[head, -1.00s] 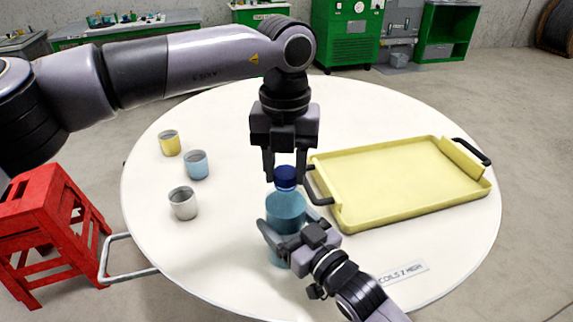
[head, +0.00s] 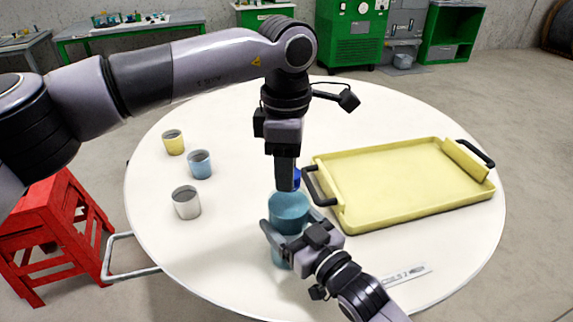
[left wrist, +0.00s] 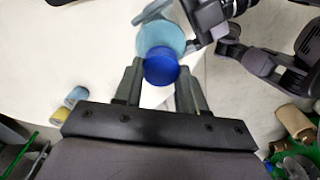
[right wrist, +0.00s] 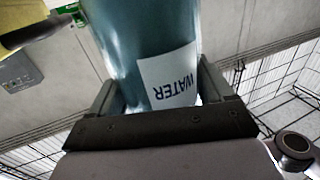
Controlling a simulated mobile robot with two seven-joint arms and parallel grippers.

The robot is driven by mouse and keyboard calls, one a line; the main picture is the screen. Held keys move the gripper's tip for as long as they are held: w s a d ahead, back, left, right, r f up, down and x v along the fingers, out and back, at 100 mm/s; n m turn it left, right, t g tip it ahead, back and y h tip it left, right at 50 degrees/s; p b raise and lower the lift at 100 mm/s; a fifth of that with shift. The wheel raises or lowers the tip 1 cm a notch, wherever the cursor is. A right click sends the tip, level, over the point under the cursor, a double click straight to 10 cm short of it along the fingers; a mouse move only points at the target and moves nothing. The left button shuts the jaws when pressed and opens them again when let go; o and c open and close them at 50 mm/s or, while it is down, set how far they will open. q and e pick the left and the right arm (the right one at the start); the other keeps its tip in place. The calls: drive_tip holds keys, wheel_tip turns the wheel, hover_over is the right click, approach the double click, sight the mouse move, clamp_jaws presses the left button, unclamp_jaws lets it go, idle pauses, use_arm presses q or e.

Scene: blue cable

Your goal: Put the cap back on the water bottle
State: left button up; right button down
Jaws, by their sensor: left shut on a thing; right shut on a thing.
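The water bottle (head: 290,212) is translucent teal and stands upright near the front middle of the round table. Its white label reading WATER shows on the bottle in the right wrist view (right wrist: 125,50). My right gripper (head: 288,232) is shut around the bottle's body from the front. The dark blue cap (head: 296,179) is at the bottle's top, partly hidden by my left gripper (head: 287,186), which points straight down and is shut on it. In the left wrist view the cap (left wrist: 161,67) sits between the two fingertips, over the bottle; whether it is seated on the neck cannot be told.
A yellow tray (head: 350,223) with black handles lies right of the bottle. A yellow cup (head: 173,146), a blue cup (head: 200,170) and a white cup (head: 186,206) stand at left. A white label strip (head: 410,274) lies near the front edge. The table's back is clear.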

use_arm(q)
drive_tip(key=m, duration=0.6)
drive_tip(key=shift+w+m, duration=0.1)
drive_tip(key=shift+m, duration=0.2)
drive_tip(key=o, duration=1)
drive_tip(key=shift+r, duration=2.3)
drive_tip(key=shift+c, duration=0.4)
